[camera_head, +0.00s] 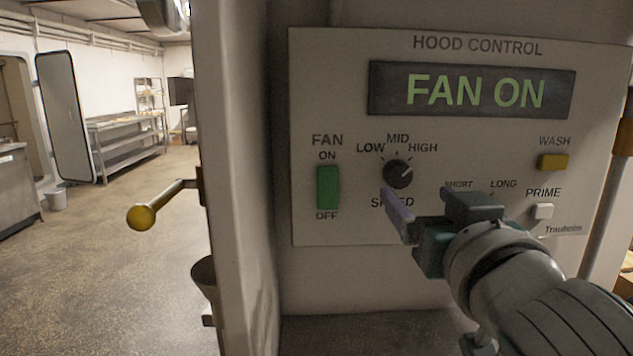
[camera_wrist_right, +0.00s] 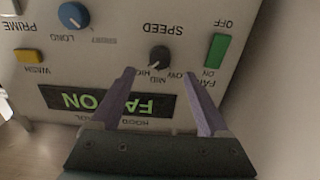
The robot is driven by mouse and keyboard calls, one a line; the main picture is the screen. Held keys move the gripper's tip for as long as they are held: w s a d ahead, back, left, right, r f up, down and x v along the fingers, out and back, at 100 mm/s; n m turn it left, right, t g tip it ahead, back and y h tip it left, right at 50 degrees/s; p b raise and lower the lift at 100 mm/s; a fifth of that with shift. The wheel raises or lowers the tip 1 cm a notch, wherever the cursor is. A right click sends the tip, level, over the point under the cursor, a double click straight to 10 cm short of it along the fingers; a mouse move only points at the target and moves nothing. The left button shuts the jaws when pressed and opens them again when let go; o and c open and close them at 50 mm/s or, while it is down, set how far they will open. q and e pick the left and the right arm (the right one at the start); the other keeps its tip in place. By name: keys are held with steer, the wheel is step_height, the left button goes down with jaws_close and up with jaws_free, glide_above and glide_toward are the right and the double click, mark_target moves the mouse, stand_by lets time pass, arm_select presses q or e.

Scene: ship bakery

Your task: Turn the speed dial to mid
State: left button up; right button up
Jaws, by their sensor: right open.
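The black speed dial (camera_head: 398,174) is on the white hood control panel, under the labels LOW, MID and HIGH. Its white pointer mark is turned to the upper right, toward HIGH. In the right wrist view the panel is upside down, and the dial (camera_wrist_right: 160,57) shows between the fingertips, beyond them. My right gripper (camera_head: 418,192) is open and empty, in front of the panel just below and right of the dial. Its purple fingers (camera_wrist_right: 158,72) appear apart from the dial. The left gripper is out of view.
The panel (camera_head: 340,100) has a FAN ON display (camera_head: 472,90), a green fan switch (camera_head: 327,188), a yellow WASH button (camera_head: 553,161) and a white PRIME button (camera_head: 542,211). A blue dial (camera_wrist_right: 73,16) is largely hidden behind my gripper in the head view. A wall edge stands left.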

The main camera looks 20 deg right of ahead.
mark_target(401, 179)
steer(key=x, duration=0.6)
steer(key=shift+w, duration=0.35)
jaws_close()
stand_by(0.3)
